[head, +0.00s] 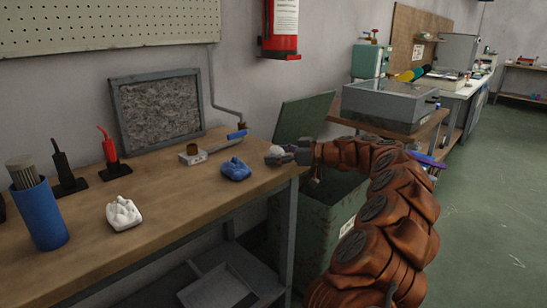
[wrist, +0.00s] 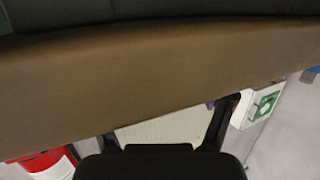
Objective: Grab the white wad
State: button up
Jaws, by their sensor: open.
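The white wad (head: 124,214), a crumpled lump, lies on the wooden workbench (head: 165,205) toward its front left in the head view. My gripper (head: 275,156) is at the right end of the bench, well to the right of the white wad and apart from it. In the wrist view, two dark fingers of my gripper (wrist: 168,122) stand spread with nothing between them. The white wad is not seen in the wrist view.
A blue wad (head: 236,170) lies between my gripper and the white wad. A blue cylinder (head: 40,213) and red bottle (head: 112,155) stand left. A filter panel (head: 158,110) leans behind. A green bin (head: 322,225) stands beside the bench. Bench surface around the white wad is clear.

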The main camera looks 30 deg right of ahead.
jog(key=shift+c, duration=0.2)
jog(key=c, duration=1)
